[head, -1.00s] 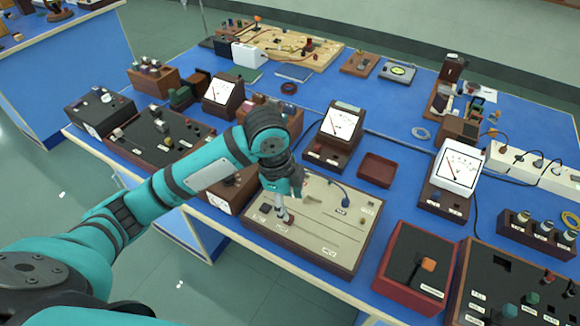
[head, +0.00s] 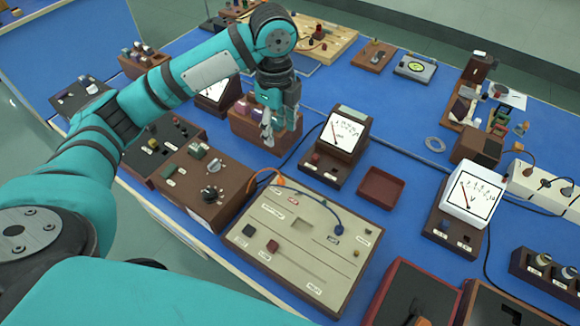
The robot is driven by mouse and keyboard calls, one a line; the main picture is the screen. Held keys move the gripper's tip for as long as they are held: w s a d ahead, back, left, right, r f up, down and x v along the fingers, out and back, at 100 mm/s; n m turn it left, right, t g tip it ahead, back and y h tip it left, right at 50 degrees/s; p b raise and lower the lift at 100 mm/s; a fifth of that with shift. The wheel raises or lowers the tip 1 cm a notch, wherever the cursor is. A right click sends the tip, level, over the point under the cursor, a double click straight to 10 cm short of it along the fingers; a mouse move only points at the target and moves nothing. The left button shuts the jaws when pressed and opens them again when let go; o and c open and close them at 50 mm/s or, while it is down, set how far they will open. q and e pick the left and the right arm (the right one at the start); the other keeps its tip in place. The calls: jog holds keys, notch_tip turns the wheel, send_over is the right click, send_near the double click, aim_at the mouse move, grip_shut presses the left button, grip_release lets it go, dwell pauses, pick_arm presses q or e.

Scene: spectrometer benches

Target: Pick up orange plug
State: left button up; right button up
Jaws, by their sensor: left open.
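An orange plug (head: 278,181) with a short orange lead is at the upper left edge of the beige panel (head: 258,262), in front of my left gripper. My left gripper (head: 268,138) is open, pointing down just in front of or over the brown wooden rack (head: 288,139) behind the panel. It is apart from the orange plug, and nothing shows between its fingers. Whether it touches the rack I cannot tell. My right gripper is out of view.
A brown box with a black knob (head: 207,210) stands left of the panel. A meter (head: 341,135) and an empty dark red tray (head: 381,187) stand behind it. A blue lead (head: 318,215) crosses the panel. A white meter (head: 472,194) stands to the right.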

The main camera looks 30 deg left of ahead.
pick_arm(q)
jog(key=p, duration=0.1)
send_over(281, 179)
notch_tip(281, 179, down, 7)
jog(key=f, duration=0.3)
jog(key=shift+a+f+p, duration=0.2)
jog(key=shift+a+p, duration=0.1)
jog(key=shift+w+f, duration=0.1)
jog(key=shift+f, duration=0.8)
jog(key=f, duration=0.1)
jog(key=f+p, duration=0.1)
jog(key=f, duration=0.2)
jog(key=shift+d+f+p, duration=0.2)
jog(key=shift+d+p, duration=0.1)
jog(key=shift+f, duration=0.25)
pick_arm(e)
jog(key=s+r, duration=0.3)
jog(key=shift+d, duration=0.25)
pick_arm(q)
grip_shut()
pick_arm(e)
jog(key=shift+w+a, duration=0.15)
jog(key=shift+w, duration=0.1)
